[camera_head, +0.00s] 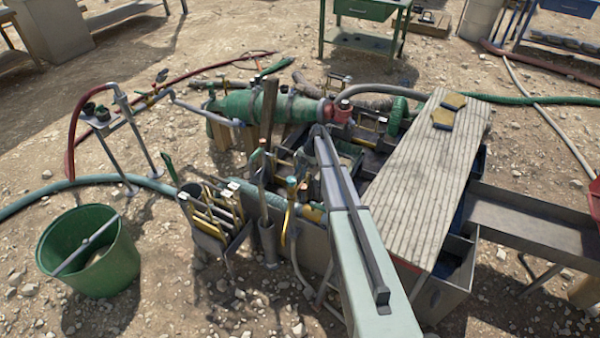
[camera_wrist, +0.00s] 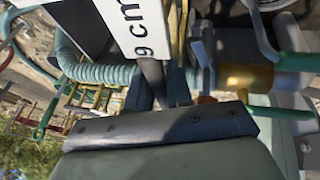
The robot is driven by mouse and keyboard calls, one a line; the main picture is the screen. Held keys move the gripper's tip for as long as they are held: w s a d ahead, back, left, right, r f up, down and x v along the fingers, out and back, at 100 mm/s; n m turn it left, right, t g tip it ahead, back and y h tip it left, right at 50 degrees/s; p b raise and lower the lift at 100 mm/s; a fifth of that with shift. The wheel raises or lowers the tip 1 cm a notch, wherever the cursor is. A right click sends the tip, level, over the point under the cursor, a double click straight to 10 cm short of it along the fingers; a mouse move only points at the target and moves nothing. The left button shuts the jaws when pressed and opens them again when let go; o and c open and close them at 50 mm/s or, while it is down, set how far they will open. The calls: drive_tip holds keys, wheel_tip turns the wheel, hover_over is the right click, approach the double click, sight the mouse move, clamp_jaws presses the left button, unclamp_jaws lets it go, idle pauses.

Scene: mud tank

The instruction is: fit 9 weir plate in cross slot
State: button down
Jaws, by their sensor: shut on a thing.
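In the wrist view, a plate with a white "9 cm" label (camera_wrist: 136,27) stands at the top of the picture, its upper part cut off by the frame. My gripper (camera_wrist: 158,84) is shut on this weir plate at its lower end; the dark fingers are partly in shadow. In the head view my arm reaches over the tank (camera_head: 455,270), and its far end hides the gripper and held plate. The cross slot cannot be made out in either view. Whether the plate touches anything cannot be told.
A rack of yellow-edged plates (camera_head: 208,217) and upright tools stand left of my arm. A ribbed board (camera_head: 425,175) with yellow pads covers the tank's right part. A green cylinder (camera_head: 262,106) lies behind. A green bucket (camera_head: 88,250) stands far left. Hoses cross the ground.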

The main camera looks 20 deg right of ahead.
drive_tip(key=shift+f, duration=0.4)
drive_tip(key=c, duration=0.9)
unclamp_jaws()
drive_tip(key=v, duration=1.3)
drive_tip(key=shift+d+r, duration=0.15)
drive_tip(key=shift+r, duration=0.2)
